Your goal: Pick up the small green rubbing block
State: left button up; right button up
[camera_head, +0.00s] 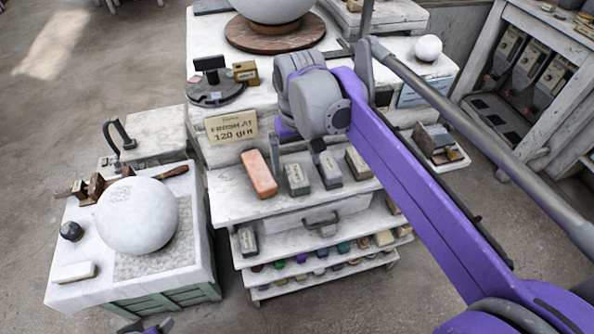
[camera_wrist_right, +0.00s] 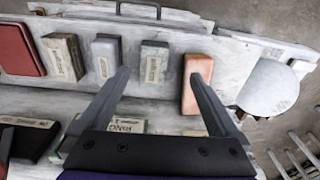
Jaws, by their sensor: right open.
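A small dark green-grey block (camera_head: 298,179) with a pale label lies on the upper shelf of the stepped stand, between an orange block (camera_head: 259,174) and a grey block (camera_head: 327,170). In the right wrist view the green block (camera_wrist_right: 152,63) is upper centre, with the orange block to its right. My right gripper (camera_head: 297,150) is open and empty above the shelf. Its fingers (camera_wrist_right: 160,76) appear on either side of the green block, apart from it as far as I can tell. Part of my left arm's end (camera_head: 146,327) shows at the bottom edge; its jaws are unclear.
A cream block (camera_head: 357,163) lies right of the grey one. A sign (camera_head: 231,127) stands behind the row. Lower shelves hold several small coloured pieces. A white sphere (camera_head: 137,215) sits on the left bench (camera_head: 75,293). Floor is open at left.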

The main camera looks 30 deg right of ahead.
jog(key=w+d+r, duration=0.1)
jog(key=w+d, duration=0.1)
send_over(297, 175)
jog(key=shift+g, duration=0.4)
notch_tip(297, 175, down, 5)
jog(key=shift+s+r+b, duration=0.1)
jog(key=shift+r+b, duration=0.05)
jog(key=shift+b, duration=0.2)
jog(key=shift+f, duration=2.8)
grip_shut()
